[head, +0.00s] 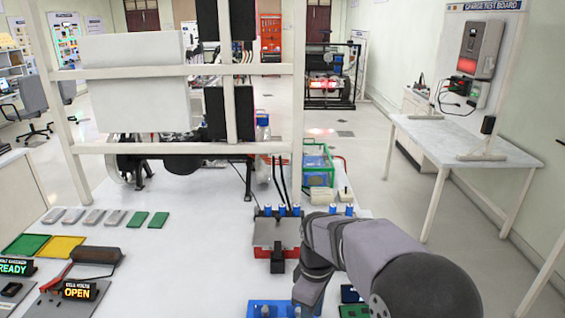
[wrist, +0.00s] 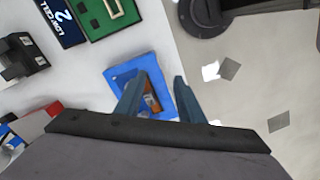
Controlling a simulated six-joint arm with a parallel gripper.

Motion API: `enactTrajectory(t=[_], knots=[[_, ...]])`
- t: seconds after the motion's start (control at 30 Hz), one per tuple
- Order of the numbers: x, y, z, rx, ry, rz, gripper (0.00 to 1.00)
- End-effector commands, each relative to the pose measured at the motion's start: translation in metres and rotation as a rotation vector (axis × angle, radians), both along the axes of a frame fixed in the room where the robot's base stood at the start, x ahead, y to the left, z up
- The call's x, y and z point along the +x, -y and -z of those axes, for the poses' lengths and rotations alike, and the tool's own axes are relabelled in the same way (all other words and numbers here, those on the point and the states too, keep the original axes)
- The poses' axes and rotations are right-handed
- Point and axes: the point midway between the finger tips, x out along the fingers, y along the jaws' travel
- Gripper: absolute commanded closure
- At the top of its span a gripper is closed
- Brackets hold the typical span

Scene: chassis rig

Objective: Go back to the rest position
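My gripper (wrist: 161,76) shows in the wrist view with its two grey-blue fingers spread apart and nothing held between them. It is over or near a blue tray (wrist: 117,76) that has an orange and grey part in it. How high it is above the tray I cannot tell. In the head view my gripper (head: 310,288) points down at the lower middle, beside the blue tray (head: 262,306) at the bottom edge. My arm hides part of the bench there, and the fingertips are not clear.
Blue-capped cells (head: 282,210) stand by a grey and red fixture (head: 276,240) left of my arm. A white frame (head: 299,120) rises behind them. A green-edged clear box (head: 317,165) stands behind. Signs and pads fill the bench's left side; its middle is clear.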

Motion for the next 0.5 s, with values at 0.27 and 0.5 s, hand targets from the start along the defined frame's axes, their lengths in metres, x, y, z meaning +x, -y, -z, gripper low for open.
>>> enactTrajectory(t=[0.27,0.5], knots=[[-0.092,0.055,0.016,-0.002,0.011,0.599,0.65],[-0.152,0.075,0.033,-0.002,0.015,0.949,0.65]])
